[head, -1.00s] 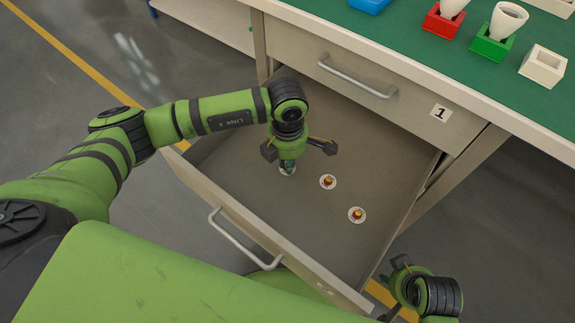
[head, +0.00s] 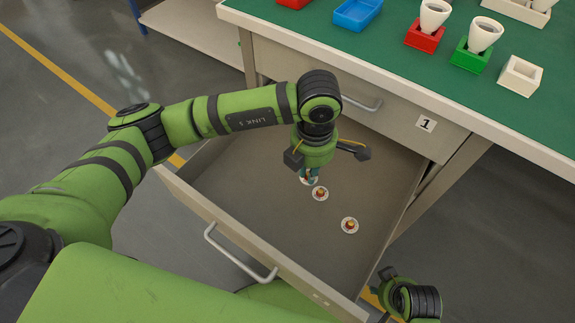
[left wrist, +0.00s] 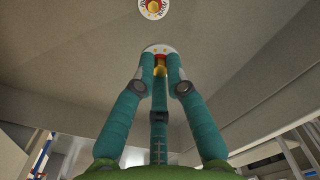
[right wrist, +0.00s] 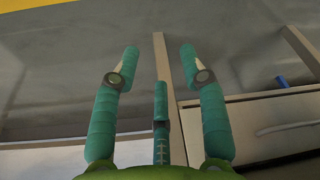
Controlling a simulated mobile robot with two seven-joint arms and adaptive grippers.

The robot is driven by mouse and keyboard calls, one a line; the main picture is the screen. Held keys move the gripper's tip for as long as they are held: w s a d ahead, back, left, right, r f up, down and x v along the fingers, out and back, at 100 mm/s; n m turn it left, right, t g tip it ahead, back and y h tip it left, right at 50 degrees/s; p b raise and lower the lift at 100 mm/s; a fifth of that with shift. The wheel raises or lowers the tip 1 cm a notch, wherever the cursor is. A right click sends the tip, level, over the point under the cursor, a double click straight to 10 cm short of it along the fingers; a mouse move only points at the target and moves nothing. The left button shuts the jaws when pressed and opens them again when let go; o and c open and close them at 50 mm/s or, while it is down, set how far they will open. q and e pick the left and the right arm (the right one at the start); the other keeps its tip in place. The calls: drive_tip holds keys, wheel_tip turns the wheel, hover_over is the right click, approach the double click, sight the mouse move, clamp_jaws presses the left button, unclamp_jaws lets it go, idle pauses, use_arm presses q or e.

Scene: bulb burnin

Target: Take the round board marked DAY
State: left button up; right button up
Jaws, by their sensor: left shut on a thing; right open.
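My left gripper (head: 308,174) is shut on the knob of a round white board (head: 309,181) inside the open drawer (head: 255,190). The held board also shows between the fingertips in the left wrist view (left wrist: 163,48). I cannot read its marking or tell how far it is off the drawer floor. A second round board with a red and yellow knob (head: 320,193) lies close beside it, and a third (head: 350,225) lies farther right. Lettering on the second board shows in the left wrist view (left wrist: 153,8), too small to read surely. My right gripper (right wrist: 160,52) is open and empty.
The drawer is under a green-topped bench (head: 395,45); a label "1" (head: 426,124) is on the bench front. Red (head: 425,33), green (head: 472,55) and blue (head: 357,13) holders and a white box (head: 520,75) stand on top. The drawer's left part is bare.

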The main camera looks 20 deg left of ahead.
use_arm(q)
drive_tip(key=d+r, duration=0.1)
drive_tip(key=d, duration=0.1)
drive_tip(key=s+d+r, duration=0.1)
drive_tip(key=d, duration=0.1)
drive_tip(key=shift+r, duration=0.35)
drive_tip(key=shift+r+p, duration=1.45)
drive_tip(key=shift+r, duration=0.75)
use_arm(e)
drive_tip(key=shift+v, duration=0.9)
